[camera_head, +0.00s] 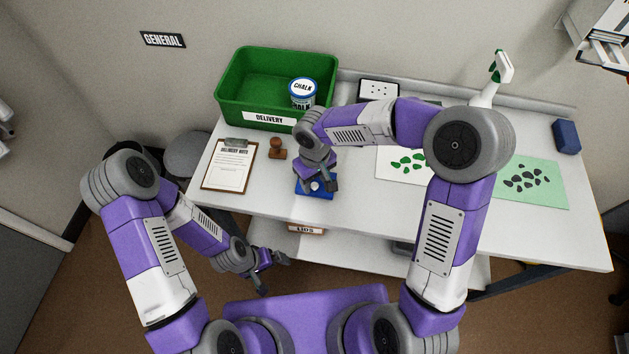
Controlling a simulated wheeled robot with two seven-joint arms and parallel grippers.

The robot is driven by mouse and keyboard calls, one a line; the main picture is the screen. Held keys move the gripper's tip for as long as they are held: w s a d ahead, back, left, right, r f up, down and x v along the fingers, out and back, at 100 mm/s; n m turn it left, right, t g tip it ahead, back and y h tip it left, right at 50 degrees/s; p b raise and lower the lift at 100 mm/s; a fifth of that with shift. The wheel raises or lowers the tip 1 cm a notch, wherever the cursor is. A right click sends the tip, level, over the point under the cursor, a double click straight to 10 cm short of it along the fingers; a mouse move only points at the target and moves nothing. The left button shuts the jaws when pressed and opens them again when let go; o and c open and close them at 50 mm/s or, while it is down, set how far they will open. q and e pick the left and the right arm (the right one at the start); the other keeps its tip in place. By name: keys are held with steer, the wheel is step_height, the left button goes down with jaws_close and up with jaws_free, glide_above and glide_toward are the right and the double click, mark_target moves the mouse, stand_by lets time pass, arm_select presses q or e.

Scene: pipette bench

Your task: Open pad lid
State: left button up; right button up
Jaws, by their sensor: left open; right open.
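A small blue pad (314,195) lies near the front edge of the table. It is partly hidden by my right gripper, and I cannot tell whether its lid is open or shut. My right gripper (318,187) points down over the pad with its jaws open; I cannot tell whether a finger touches it. My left gripper (276,274) is open and empty, low in front of the table edge and apart from the pad.
A wooden stamp (277,148) and a delivery note clipboard (230,164) are left of the pad. A green delivery crate (228,96) holding a chalk tub (303,92) stands behind. A green sheet (536,170), blue block (566,136) and spray bottle (491,82) are at right.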

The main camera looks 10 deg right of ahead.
steer(key=shift+f, duration=0.4)
jaws_close()
